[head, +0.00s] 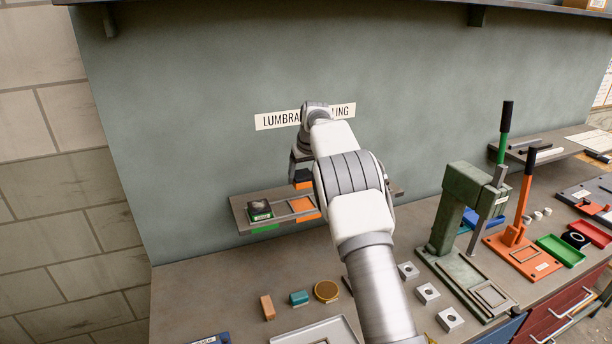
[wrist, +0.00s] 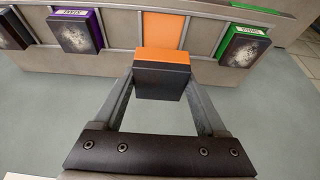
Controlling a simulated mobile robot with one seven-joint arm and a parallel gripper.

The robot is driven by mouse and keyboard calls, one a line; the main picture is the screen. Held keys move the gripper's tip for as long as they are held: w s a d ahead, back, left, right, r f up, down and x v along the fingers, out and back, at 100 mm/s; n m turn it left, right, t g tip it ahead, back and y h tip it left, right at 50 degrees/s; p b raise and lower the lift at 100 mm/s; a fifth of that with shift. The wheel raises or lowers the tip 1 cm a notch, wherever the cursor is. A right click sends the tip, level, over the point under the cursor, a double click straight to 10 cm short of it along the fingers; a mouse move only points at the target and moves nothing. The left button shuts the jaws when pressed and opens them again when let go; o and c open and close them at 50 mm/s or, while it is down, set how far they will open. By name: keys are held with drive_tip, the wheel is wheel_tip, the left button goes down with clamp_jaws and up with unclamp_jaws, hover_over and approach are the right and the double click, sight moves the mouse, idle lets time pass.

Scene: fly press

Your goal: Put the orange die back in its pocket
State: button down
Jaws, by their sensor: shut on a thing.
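The orange die (wrist: 162,76), a dark block with an orange band, is between the two fingers of my gripper (wrist: 162,85). My gripper is shut on it. In the head view the die (head: 303,182) shows just left of my arm, above the shelf. The orange-marked pocket (wrist: 166,30) is empty; in the wrist view it lies just beyond the die, in line with it. In the head view the pocket (head: 302,205) shows on the wall shelf below the die. The die looks apart from the pocket, though the exact gap is hard to tell.
A green die (wrist: 243,43) and a purple die (wrist: 76,32) sit in the pockets on either side. The wall shelf (head: 240,207) hangs over a bench with small blocks, a round brass piece (head: 326,291) and a green press (head: 460,215).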

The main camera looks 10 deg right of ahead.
drive_tip(key=b, duration=0.5)
hover_over(301, 204)
drive_tip(key=s, duration=0.1)
drive_tip(key=shift+d+f, duration=0.2)
drive_tip(key=shift+f, duration=2.95)
drive_tip(key=shift+f, duration=0.5)
drive_tip(key=shift+p, duration=0.4)
idle(0.3)
unclamp_jaws()
drive_tip(key=shift+s, duration=0.1)
drive_tip(key=shift+s+f, duration=0.1)
drive_tip(key=shift+f, duration=0.1)
drive_tip(key=b+v, duration=0.2)
drive_tip(key=v, duration=1.5)
drive_tip(key=shift+r, duration=0.35)
